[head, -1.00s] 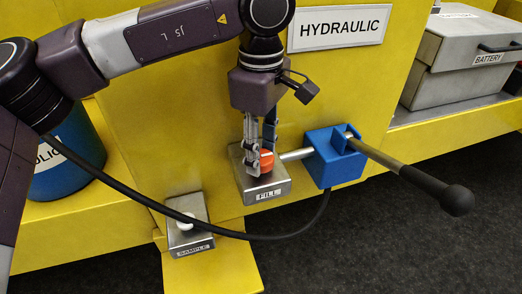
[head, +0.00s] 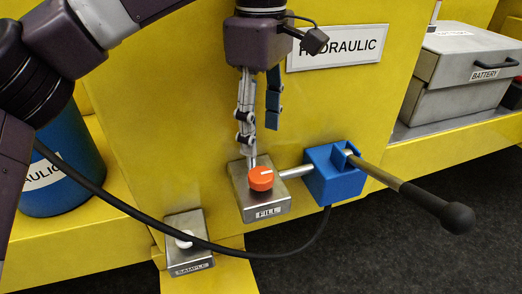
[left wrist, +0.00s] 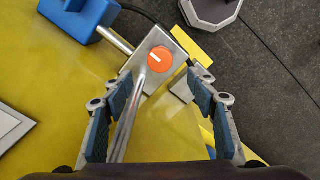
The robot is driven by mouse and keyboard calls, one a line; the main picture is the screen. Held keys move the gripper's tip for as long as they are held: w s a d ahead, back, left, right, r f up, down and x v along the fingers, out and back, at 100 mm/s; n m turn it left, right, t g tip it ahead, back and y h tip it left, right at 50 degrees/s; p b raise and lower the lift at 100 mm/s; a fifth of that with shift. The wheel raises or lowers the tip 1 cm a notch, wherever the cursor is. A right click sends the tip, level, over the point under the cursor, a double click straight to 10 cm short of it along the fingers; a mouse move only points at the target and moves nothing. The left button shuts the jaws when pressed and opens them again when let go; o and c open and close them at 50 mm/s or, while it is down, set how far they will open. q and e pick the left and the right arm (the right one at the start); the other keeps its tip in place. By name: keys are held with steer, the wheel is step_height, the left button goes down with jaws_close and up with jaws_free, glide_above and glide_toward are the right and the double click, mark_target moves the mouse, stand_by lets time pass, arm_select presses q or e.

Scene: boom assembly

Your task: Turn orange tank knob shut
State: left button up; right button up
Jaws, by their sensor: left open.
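The orange knob (head: 261,178) sits on top of a grey metal block labelled FILL (head: 265,205). A white mark shows on the knob's top. My left gripper (head: 262,145) is open and empty above and just behind the knob, apart from it. In the left wrist view the orange knob (left wrist: 160,59) lies ahead of the spread fingers of my left gripper (left wrist: 160,125), with its white line visible. My right gripper is not in view.
A blue valve body (head: 335,178) with a long black-knobbed lever (head: 415,195) stands right of the block. A SAMPLE block (head: 189,255) with a white knob is lower left. A black hose (head: 130,213) crosses in front. A grey battery box (head: 460,70) stands at right.

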arm_select(q)
steer(key=shift+r, duration=1.2)
steer(key=shift+r, duration=0.1)
